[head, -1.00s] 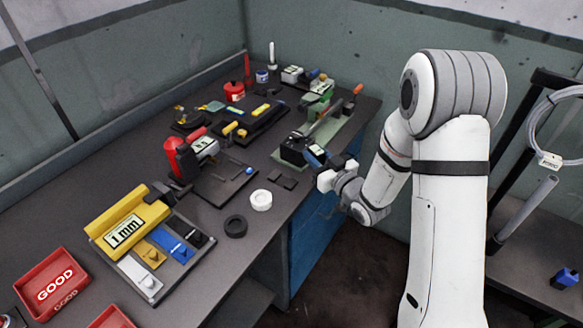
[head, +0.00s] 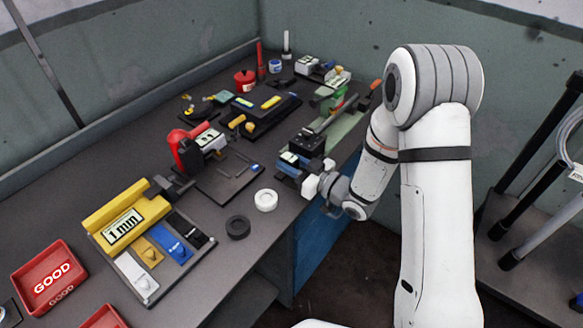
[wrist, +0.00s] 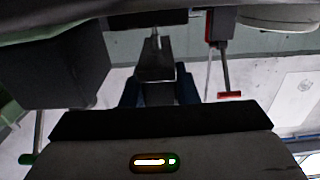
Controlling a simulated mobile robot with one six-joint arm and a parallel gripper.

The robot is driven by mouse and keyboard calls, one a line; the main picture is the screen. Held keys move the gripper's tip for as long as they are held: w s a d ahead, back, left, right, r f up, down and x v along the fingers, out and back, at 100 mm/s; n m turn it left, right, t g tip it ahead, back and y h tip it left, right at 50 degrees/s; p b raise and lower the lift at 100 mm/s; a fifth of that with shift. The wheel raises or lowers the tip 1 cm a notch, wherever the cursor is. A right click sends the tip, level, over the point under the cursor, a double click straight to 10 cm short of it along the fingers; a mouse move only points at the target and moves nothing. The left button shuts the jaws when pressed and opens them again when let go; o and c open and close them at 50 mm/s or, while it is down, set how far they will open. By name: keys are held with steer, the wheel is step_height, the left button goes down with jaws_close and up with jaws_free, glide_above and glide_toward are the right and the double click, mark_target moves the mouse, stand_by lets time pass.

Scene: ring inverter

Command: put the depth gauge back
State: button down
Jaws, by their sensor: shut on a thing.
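The depth gauge (head: 289,158) appears to be the small dark and blue device with a pale display at the right edge of the workbench. My gripper (head: 303,179) is shut on it from the right side. The gauge is over the spot beside the dark panel; the gripper and gauge hide what lies directly under it, and I cannot tell whether it touches the bench. In the wrist view, a dark grey wedge-shaped part (wrist: 155,65) with blue pieces on both sides shows ahead of the gripper, with a thin pin above it.
A black block (head: 306,143) stands close behind the gauge, on a green machine. Left are a dark panel (head: 232,180) with small parts and a red-handled device (head: 184,150).

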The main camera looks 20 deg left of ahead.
steer(key=shift+f, duration=1.2)
steer(key=shift+f, duration=0.2)
steer(key=c, duration=1.1)
jaws_free()
steer(key=shift+r, duration=0.1)
steer(key=shift+r, duration=0.1)
steer(key=b+v, duration=0.2)
steer(key=v, duration=1)
